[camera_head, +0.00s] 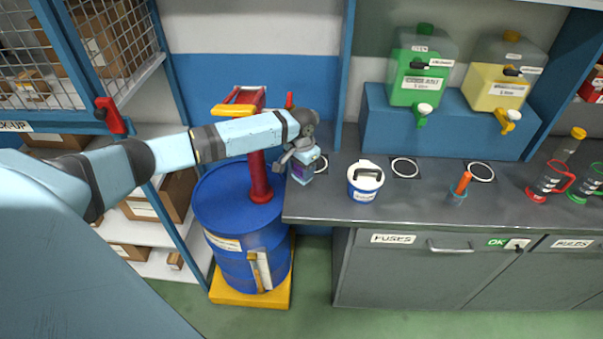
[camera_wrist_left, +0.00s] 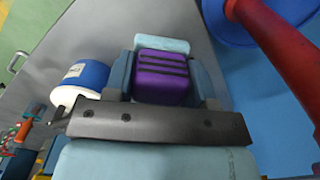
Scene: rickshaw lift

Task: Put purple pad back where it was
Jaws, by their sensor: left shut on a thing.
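The purple pad (camera_wrist_left: 162,78) is a purple block with dark bands across it. In the left wrist view it sits between the two light-blue fingers of my left gripper (camera_wrist_left: 163,88), which is shut on it. In the head view my left gripper (camera_head: 302,164) is over the left end of the grey counter (camera_head: 450,205), beside a white ring mark (camera_head: 321,164). Only a bit of purple shows there, and I cannot tell whether the pad touches the counter. My right gripper is not in view.
A blue-and-white tub (camera_head: 364,185) stands just right of the gripper. A blue drum (camera_head: 235,215) with a red pump (camera_head: 259,180) stands close to its left. More ring marks, an orange-handled tool (camera_head: 460,187) and measuring jugs (camera_head: 548,180) lie along the counter.

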